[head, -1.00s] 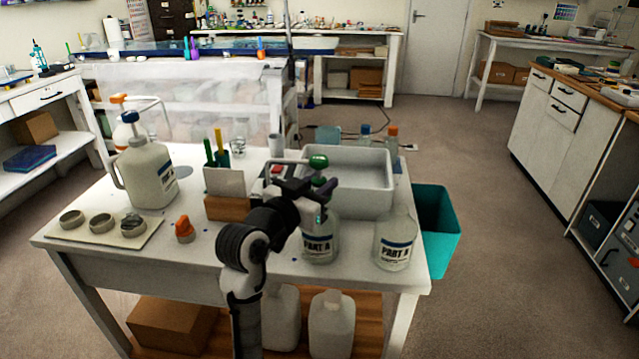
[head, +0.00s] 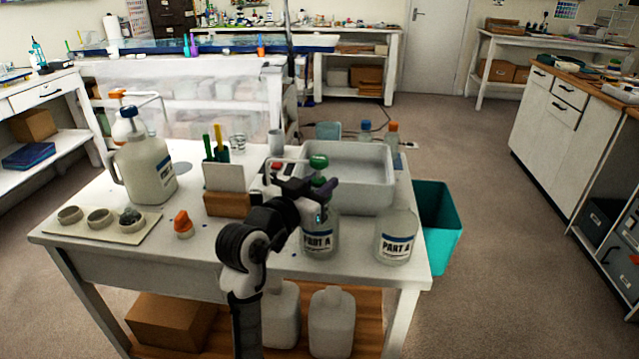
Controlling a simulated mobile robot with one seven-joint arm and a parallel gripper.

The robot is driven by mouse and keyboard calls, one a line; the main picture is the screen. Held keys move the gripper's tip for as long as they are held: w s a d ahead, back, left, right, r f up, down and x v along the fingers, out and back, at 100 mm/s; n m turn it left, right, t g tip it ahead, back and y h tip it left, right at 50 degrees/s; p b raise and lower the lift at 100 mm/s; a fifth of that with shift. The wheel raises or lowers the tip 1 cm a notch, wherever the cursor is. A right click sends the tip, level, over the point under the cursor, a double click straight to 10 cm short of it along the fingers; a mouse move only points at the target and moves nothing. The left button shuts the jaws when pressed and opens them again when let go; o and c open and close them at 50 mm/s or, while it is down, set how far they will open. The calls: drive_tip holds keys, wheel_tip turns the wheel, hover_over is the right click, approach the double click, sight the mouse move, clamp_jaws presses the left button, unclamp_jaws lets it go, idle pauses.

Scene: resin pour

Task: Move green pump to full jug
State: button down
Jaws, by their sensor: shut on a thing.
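The green pump (head: 318,161) stands upright over the left "PART A" jug (head: 318,240) near the front of the white table. My gripper (head: 319,188) is shut on the pump just below its green head, above this jug. The gripper hides the jug's neck, so I cannot tell whether the pump is seated in it. Another "PART A" jug (head: 396,240) stands to the right at the table's corner, with no pump on it. The liquid level in both jugs is hard to tell.
A grey-white tub (head: 362,192) stands right behind the jugs. An orange cap (head: 183,224), a holder with pens (head: 224,180) and a teal bin (head: 440,232) are nearby.

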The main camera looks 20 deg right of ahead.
drive_tip(key=c, duration=1.1)
unclamp_jaws()
drive_tip(key=shift+o, duration=0.2)
drive_tip(key=b+v, duration=0.2)
drive_tip(key=v, duration=1.1)
drive_tip(key=r+p, duration=0.2)
drive_tip(key=r, duration=0.1)
drive_tip(key=r+p, duration=0.1)
drive_tip(key=r, duration=0.1)
drive_tip(key=shift+s+a+p, duration=0.15)
drive_tip(key=shift+a+p, duration=0.2)
drive_tip(key=shift+a, duration=0.05)
